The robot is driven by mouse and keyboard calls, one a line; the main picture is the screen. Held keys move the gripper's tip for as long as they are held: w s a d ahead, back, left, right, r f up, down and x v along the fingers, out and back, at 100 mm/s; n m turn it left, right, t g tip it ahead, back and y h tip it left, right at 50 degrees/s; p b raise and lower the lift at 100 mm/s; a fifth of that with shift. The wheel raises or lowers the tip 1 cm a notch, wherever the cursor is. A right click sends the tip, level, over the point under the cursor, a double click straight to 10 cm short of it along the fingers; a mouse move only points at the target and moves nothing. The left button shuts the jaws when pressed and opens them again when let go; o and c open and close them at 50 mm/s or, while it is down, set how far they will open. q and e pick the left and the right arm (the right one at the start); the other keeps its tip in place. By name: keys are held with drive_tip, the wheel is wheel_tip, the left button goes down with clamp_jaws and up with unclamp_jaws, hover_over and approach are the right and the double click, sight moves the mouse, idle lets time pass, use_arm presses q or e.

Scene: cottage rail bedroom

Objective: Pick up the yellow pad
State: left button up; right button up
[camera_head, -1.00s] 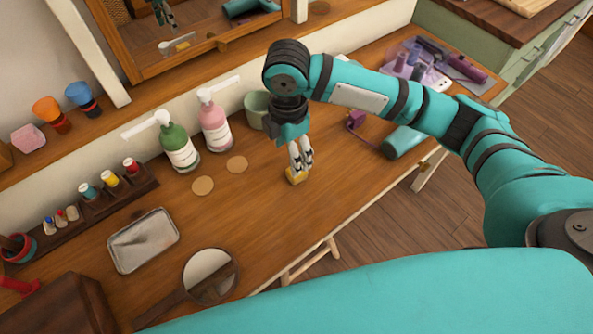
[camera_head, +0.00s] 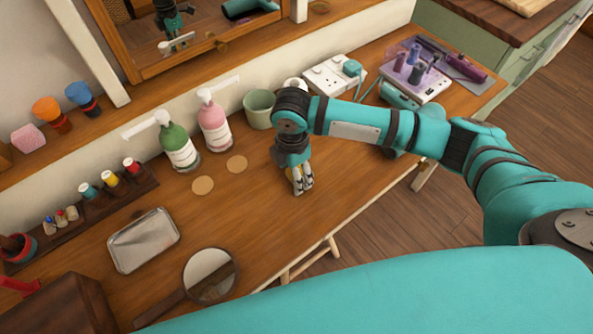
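My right arm comes in from the right, and its gripper (camera_head: 302,187) points down at the table's front part, with the fingertips low over the wood. The yellow pad is not clearly visible; the gripper covers the spot where it lay, with at most a thin yellowish trace beside the fingers. I cannot tell whether the fingers are closed on it. My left gripper is out of view.
The wooden table (camera_head: 235,205) has a green pump bottle (camera_head: 179,148), pink pump bottle (camera_head: 214,128), green cup (camera_head: 259,108), two round coasters, metal tray (camera_head: 143,240) and hand mirror (camera_head: 208,274). Wood left of the gripper is clear.

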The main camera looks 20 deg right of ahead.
drive_tip(key=c, duration=0.9)
drive_tip(key=shift+r, duration=0.1)
drive_tip(key=shift+r, duration=0.45)
wheel_tip(320, 180, up, 2)
drive_tip(key=shift+r, duration=0.1)
drive_tip(key=s, duration=0.5)
drive_tip(key=s+d+r, duration=0.1)
drive_tip(key=s, duration=1)
drive_tip(key=shift+d+r+b, duration=0.25)
drive_tip(key=shift+r+b, duration=0.15)
